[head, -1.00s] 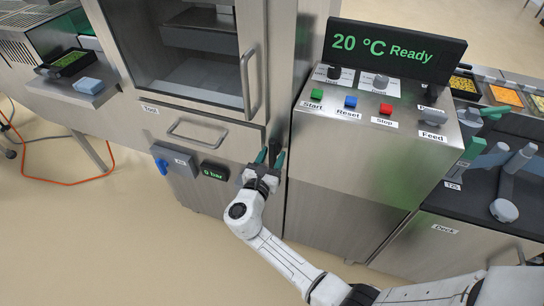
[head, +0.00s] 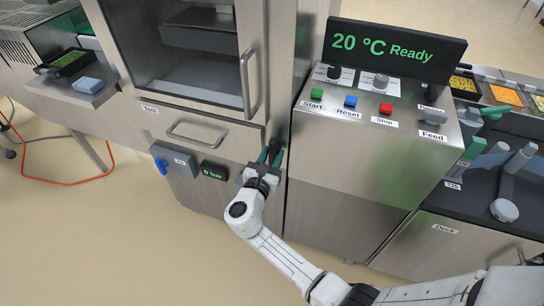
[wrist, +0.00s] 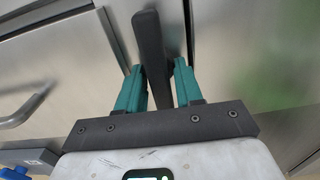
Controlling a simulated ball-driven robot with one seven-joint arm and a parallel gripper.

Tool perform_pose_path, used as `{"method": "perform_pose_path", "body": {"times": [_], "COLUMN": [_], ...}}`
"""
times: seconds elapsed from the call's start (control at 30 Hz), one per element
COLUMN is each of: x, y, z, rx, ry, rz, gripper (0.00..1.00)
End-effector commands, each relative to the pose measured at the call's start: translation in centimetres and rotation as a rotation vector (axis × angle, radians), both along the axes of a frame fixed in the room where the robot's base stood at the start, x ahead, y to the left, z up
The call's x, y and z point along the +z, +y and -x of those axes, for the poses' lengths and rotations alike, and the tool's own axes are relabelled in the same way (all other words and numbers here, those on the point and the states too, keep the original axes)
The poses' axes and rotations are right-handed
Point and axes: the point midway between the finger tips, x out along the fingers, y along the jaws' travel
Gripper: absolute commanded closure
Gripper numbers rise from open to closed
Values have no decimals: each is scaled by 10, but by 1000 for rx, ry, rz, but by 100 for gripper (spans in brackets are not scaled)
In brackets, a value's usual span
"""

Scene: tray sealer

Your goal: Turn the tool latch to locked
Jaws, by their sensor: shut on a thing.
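The tool latch shows in the wrist view as a dark grey bar-shaped handle (wrist: 150,45) on the steel front. It points roughly up the picture, leaning slightly. My gripper (head: 271,153) is at the right edge of the tool drawer front, beside the gap to the control cabinet. Its two teal fingers (wrist: 157,70) are on either side of the handle and shut on it. In the head view the fingers mostly hide the latch, and no lock marking can be read.
The tool drawer (head: 205,137) with its bar handle is left of my gripper, under the glass door (head: 190,60). Below are a grey box with a blue knob (head: 162,166) and a "0 bar" display (head: 214,171). The control cabinet (head: 335,170) stands close on the right.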

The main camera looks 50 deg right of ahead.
Motion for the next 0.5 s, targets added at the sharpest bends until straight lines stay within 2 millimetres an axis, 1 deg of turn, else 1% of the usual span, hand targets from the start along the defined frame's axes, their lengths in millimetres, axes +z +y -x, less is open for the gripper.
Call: {"method": "perform_pose_path", "body": {"times": [0.27, 0.5], "x": [-3, -4], "y": [1, 1], "z": [-1, -2], "rx": [0, 0], "ry": [-128, -327], "rz": [-45, -118], "gripper": [95, 95]}}
